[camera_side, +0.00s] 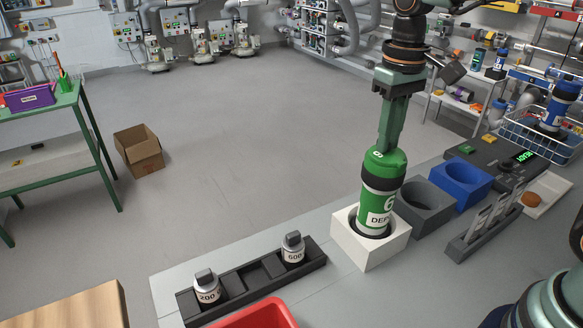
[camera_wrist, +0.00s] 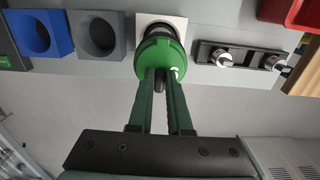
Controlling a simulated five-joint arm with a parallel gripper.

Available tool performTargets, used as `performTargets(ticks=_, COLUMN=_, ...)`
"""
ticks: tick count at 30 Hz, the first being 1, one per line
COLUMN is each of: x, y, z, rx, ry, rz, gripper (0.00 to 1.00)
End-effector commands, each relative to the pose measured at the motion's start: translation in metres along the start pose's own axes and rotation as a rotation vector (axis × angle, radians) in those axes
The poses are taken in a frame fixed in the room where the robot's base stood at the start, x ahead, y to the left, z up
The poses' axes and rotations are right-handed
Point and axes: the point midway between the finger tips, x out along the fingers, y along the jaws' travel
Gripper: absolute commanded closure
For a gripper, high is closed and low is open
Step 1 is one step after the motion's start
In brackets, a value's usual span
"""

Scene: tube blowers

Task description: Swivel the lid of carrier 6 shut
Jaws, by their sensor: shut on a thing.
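Carrier 6 (camera_side: 376,205) is a green cylinder with a dark band, a white label and a "6" on it. It stands upright, with a slight lean, in the round hole of a white block (camera_side: 378,251). Its green lid (camera_side: 385,160) is on top and also shows in the wrist view (camera_wrist: 161,52). My gripper (camera_side: 389,148) points down from above, its green fingers shut on the lid. In the wrist view the fingers (camera_wrist: 160,78) meet at the lid's near side. What lies inside the carrier is hidden.
A grey block (camera_side: 425,204) and a blue block (camera_side: 461,180) with holes stand to the right. A dark rack (camera_side: 254,274) with weights is at the front left, beside a red bin (camera_side: 258,315). A slotted grey holder (camera_side: 484,228) is at the right.

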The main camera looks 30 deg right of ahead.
Motion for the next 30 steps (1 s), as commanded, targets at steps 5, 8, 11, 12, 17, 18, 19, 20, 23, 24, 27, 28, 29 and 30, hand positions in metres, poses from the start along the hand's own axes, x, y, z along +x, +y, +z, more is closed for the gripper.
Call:
performTargets(ticks=5, x=-0.001, y=0.0, z=-0.001, rx=-0.001, ry=0.003, rz=0.0, gripper=0.57)
performTargets(ticks=8, x=-0.001, y=0.0, z=0.0, rx=-0.001, ry=0.002, rz=0.0, gripper=0.53)
performTargets(ticks=11, x=-0.001, y=0.0, z=0.0, rx=-0.001, ry=0.001, rz=0.0, gripper=0.53)
performTargets(ticks=12, x=0.0, y=0.0, z=0.0, rx=-0.001, ry=0.001, rz=0.0, gripper=0.53)
performTargets(ticks=17, x=-0.004, y=0.0, z=-0.001, rx=-0.001, ry=0.002, rz=0.0, gripper=0.53)
performTargets(ticks=18, x=-0.007, y=0.0, z=-0.001, rx=-0.001, ry=0.003, rz=0.0, gripper=0.53)
performTargets(ticks=19, x=-0.011, y=0.0, z=-0.001, rx=-0.001, ry=0.003, rz=-0.001, gripper=0.53)
performTargets(ticks=20, x=-0.014, y=0.0, z=-0.001, rx=-0.001, ry=0.004, rz=-0.001, gripper=0.53)
performTargets(ticks=23, x=-0.032, y=0.0, z=-0.001, rx=-0.001, ry=0.005, rz=-0.001, gripper=0.53)
performTargets(ticks=24, x=-0.04, y=0.0, z=-0.001, rx=-0.001, ry=0.006, rz=-0.001, gripper=0.53)
performTargets(ticks=27, x=-0.062, y=0.0, z=-0.001, rx=-0.001, ry=0.006, rz=-0.001, gripper=0.53)
performTargets(ticks=28, x=-0.068, y=0.0, z=-0.001, rx=-0.001, ry=0.007, rz=-0.001, gripper=0.53)
performTargets(ticks=29, x=-0.074, y=0.0, z=-0.001, rx=-0.001, ry=0.007, rz=-0.001, gripper=0.53)
performTargets(ticks=30, x=-0.082, y=0.0, z=-0.001, rx=-0.001, ry=0.006, rz=-0.001, gripper=0.53)
